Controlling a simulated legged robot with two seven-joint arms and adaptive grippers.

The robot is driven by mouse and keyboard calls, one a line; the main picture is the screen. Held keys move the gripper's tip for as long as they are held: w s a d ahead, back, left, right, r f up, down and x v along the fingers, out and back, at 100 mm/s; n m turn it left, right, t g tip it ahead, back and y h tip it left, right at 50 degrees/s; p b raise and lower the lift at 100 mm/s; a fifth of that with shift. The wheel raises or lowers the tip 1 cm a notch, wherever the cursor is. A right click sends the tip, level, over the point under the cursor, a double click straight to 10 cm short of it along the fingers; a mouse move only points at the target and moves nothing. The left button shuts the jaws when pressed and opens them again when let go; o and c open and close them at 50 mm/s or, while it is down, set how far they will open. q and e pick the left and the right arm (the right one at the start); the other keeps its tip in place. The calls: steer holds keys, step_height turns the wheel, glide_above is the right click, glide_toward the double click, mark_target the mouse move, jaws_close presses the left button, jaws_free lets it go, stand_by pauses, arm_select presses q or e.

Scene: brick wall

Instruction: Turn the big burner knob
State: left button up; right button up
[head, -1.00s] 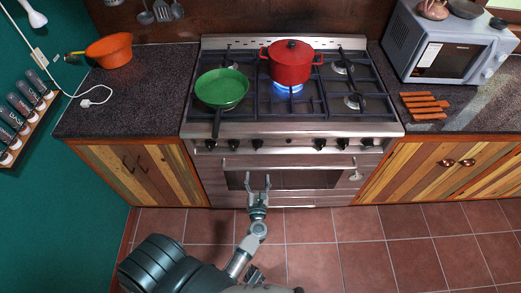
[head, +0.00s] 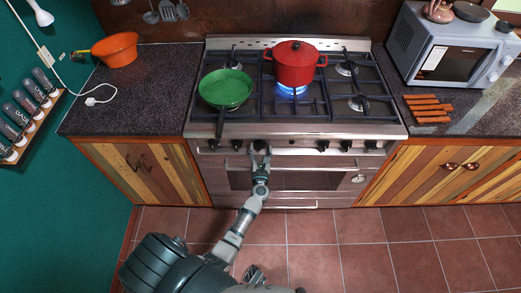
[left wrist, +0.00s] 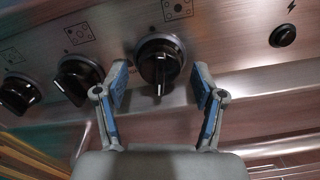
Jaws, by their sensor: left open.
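Several black knobs line the front panel of the steel stove (head: 300,131). The big burner knob (left wrist: 160,60) shows in the left wrist view as a round black knob with its grip bar pointing down. It also shows in the head view (head: 259,145), third from the left. My left gripper (head: 261,154) is open in front of it. In the left wrist view, the blue-padded fingertips of the left gripper (left wrist: 160,84) stand on either side of the knob's lower part, with gaps visible on both sides.
A red pot (head: 294,66) sits over a lit blue flame. A green pan (head: 226,87) rests on the left burners, its handle reaching over the stove's front edge. The oven handle (head: 310,168) runs below the knobs. Two other knobs (left wrist: 80,78) (left wrist: 19,92) are to the left.

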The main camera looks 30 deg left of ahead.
arm_select(q)
steer(key=c, duration=1.1)
